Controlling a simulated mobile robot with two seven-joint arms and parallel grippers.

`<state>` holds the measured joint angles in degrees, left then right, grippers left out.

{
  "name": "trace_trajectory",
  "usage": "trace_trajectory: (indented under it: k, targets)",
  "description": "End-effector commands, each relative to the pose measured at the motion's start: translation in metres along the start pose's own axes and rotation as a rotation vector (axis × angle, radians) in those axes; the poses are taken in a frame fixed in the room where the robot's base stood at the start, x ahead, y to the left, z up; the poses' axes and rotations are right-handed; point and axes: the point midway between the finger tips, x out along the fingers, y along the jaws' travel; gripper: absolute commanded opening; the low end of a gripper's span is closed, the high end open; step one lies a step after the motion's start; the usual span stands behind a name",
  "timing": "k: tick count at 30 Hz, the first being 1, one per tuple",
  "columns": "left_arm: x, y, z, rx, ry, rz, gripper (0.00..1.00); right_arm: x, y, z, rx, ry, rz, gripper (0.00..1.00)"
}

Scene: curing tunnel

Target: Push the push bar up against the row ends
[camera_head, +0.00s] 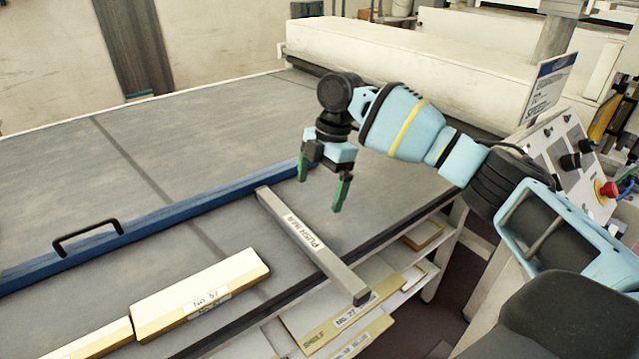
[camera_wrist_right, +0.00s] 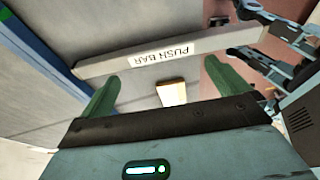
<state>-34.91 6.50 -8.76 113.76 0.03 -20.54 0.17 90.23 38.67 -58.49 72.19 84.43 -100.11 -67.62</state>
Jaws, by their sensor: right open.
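The push bar (camera_head: 300,235) is a long grey bar with a printed label. In the head view it lies aslant on the dark belt, its near end out over the belt's edge. It also shows in the right wrist view (camera_wrist_right: 215,42), crossing beyond my fingers. A pale yellow block marked "No. 57" (camera_head: 235,280) lies to its left, and another yellow block (camera_head: 100,345) adjoins that one's left end. My right gripper (camera_head: 320,190) is open and empty, green fingers pointing down, near the bar's far part. I cannot tell whether it touches the bar. My left gripper is not in view.
A blue rail (camera_head: 190,212) with a black handle (camera_head: 88,237) runs across the belt (camera_head: 150,130) behind the bar and blocks. Below the belt's near edge is a shelf with labelled boards (camera_head: 310,325). A control panel with a red button (camera_head: 606,188) stands at right.

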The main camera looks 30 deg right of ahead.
Motion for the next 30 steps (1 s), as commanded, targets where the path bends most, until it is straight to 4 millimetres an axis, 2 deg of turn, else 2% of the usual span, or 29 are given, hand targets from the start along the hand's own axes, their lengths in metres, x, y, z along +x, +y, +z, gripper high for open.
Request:
trace_trajectory:
  k: [14, 22, 30]
  targets:
    - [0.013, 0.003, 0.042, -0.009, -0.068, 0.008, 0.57, 0.058, -0.001, 0.015, 0.003, 0.000, -0.008, 1.00]
    - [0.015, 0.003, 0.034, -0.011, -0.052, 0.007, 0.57, 0.057, 0.000, 0.015, 0.000, 0.000, 0.000, 1.00]
    - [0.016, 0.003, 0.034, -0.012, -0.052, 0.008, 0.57, 0.060, 0.000, 0.015, 0.001, 0.000, -0.001, 1.00]
